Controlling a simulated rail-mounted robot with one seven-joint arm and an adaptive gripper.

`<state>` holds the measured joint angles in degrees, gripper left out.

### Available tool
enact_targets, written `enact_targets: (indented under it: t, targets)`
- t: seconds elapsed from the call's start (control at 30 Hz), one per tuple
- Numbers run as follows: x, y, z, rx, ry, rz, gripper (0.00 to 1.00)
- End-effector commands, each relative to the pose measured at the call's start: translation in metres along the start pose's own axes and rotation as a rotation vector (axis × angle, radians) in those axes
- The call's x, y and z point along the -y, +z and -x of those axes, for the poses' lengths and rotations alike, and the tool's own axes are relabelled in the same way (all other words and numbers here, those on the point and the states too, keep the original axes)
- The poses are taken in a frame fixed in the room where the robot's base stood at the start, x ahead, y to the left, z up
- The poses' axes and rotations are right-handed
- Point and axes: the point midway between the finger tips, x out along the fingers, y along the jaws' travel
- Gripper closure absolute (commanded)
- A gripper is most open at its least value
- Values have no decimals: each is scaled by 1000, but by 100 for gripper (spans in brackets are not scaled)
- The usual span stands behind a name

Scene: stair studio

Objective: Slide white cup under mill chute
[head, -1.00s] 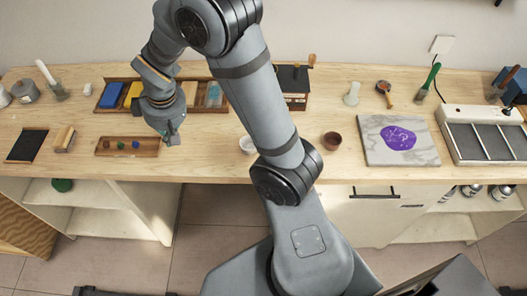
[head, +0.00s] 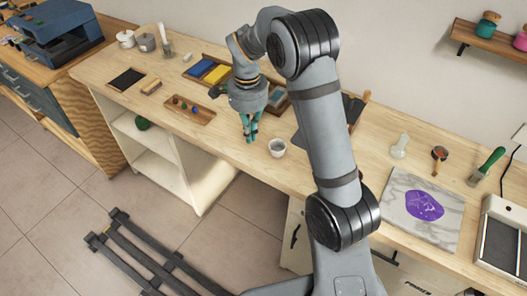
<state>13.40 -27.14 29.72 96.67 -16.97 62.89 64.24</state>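A small white cup (head: 277,149) stands on the wooden counter near its front edge, just left of my upright arm link. My gripper (head: 250,138) points down with its teal fingers above the counter, to the left of the cup and apart from it in the picture. The fingers look small and close together, and I cannot tell whether they are open. A dark box with a wooden knob, likely the mill (head: 353,106), shows at the back beside my arm. My arm hides much of it, and its chute cannot be made out.
A wooden tray (head: 170,108) with small coloured pieces lies left of my gripper. A compartment box with blue and yellow blocks (head: 201,67) stands behind. A marble slab (head: 396,222) with a purple patch and a glass piece (head: 400,145) are on the right.

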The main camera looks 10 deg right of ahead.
Motion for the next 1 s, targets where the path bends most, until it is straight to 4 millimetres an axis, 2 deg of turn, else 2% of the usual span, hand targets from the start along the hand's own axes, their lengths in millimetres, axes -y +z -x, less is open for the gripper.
enact_targets:
  t: [0.17,0.27,0.67,0.8,1.0]
  targets:
    - [-1,-1,-8,0,3,-63,100]
    - [-2,-1,-21,0,5,-62,100]
    - [-2,-1,-100,0,5,-60,100]
    - [-2,-24,-96,0,-1,-64,100]
    - [-2,-39,-98,-1,-2,-61,100]
